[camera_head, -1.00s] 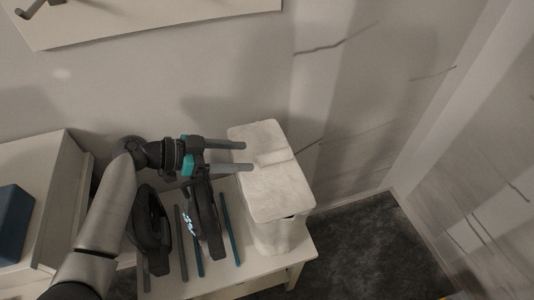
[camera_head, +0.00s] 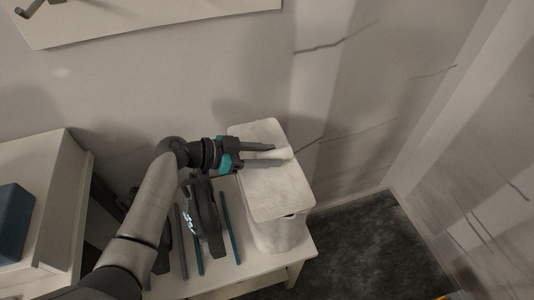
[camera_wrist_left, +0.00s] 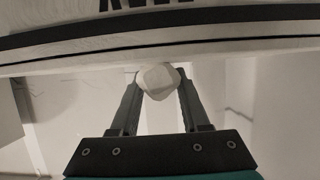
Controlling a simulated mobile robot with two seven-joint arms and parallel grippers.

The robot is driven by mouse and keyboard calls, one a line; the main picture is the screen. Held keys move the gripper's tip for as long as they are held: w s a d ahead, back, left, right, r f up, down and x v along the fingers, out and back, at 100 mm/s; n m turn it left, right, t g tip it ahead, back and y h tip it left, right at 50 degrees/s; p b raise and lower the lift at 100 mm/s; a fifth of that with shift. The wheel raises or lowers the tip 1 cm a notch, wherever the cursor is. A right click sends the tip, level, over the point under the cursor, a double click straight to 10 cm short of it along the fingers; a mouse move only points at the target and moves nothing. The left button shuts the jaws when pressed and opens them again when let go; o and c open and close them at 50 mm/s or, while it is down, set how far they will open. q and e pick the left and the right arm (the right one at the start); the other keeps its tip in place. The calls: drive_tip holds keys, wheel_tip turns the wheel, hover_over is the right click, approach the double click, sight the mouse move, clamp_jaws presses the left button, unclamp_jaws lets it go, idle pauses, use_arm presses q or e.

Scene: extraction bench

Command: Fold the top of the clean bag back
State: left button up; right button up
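The clean bag appears to be the white, box-shaped thing (camera_head: 275,205) with a broad, flat, pale top, standing on the small white table. My left gripper (camera_head: 278,155) reaches over its top from the left. The fingers lie along the bag's upper part, with a pale raised ridge at their tips. In the left wrist view, a pale lump (camera_wrist_left: 158,80) fills the gap between the fingertips (camera_wrist_left: 158,88), and both fingers seem to touch it. The gripper looks shut on this raised part of the bag. My right gripper is in neither view.
A dark tool (camera_head: 207,222) and several blue and grey rods (camera_head: 230,228) lie left of the bag on the white table (camera_head: 262,270). A white cabinet (camera_head: 70,190) carries a dark blue box (camera_head: 12,222) at the far left. The wall is close behind.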

use_arm(q)
clamp_jaws()
idle(1.0)
